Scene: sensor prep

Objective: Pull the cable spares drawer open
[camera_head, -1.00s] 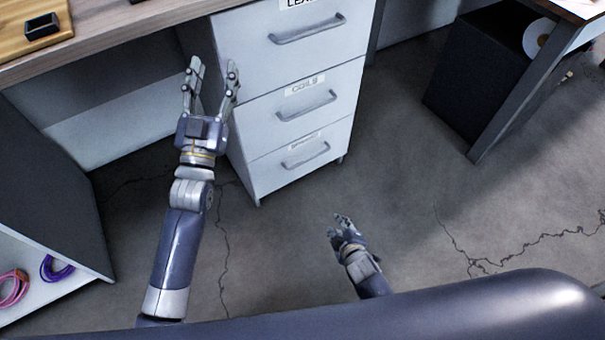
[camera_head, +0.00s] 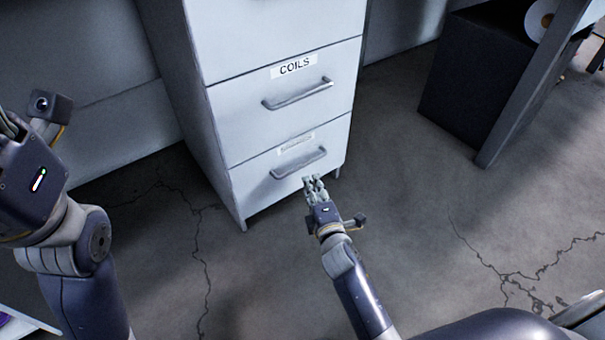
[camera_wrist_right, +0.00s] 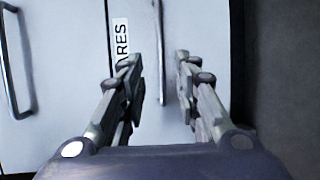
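The bottom drawer (camera_head: 255,185) of the white cabinet is shut. Its label is too small to read in the head view; the right wrist view shows the label (camera_wrist_right: 121,45) ending in "ARES". Its bar handle (camera_head: 298,163) runs across the drawer front. My right gripper (camera_head: 313,180) is just below and in front of the handle's right part. In the right wrist view the gripper (camera_wrist_right: 160,75) is open, with the handle (camera_wrist_right: 158,45) showing between its two fingers, not gripped. My left gripper (camera_head: 8,125) is at the left edge of the head view, its fingers mostly cut off.
The drawer labelled COILS (camera_head: 285,105) is directly above, shut, with its own handle (camera_head: 298,93). A black box (camera_head: 470,85) and a desk leg (camera_head: 525,90) stand at the right. The cracked floor (camera_head: 420,210) before the cabinet is clear.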

